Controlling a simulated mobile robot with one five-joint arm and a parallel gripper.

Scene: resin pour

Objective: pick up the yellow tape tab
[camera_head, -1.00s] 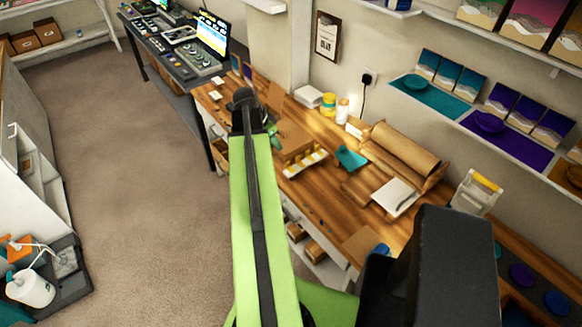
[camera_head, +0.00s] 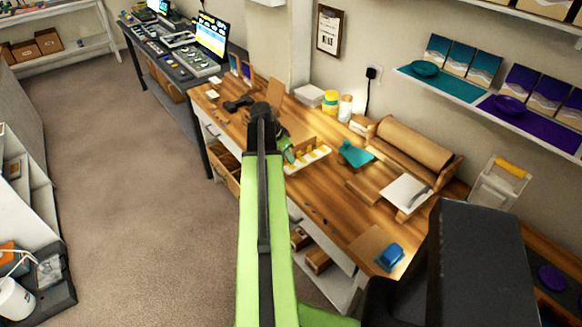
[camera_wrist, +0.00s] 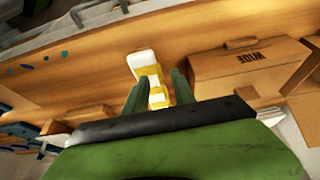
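Several small yellow pieces (camera_head: 297,160) sit in a white-edged wooden tray (camera_head: 318,158) on the workbench; I cannot tell which one is the yellow tape tab. In the wrist view a row of yellow and white pieces (camera_wrist: 150,72) runs away between and beyond my fingers. My gripper (camera_wrist: 158,85) is open, its two green fingers apart on either side of the row. I see no piece clamped. In the head view my arm hides part of the tray, and my gripper (camera_head: 287,152) shows at the tray's left end.
A cardboard box marked WIDE (camera_wrist: 250,68) stands close to the right finger in the wrist view. A teal item (camera_head: 354,154), a brown paper roll (camera_head: 415,148) and a blue item (camera_head: 390,256) are on the bench. Bare wood (camera_head: 325,195) lies in front of the tray.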

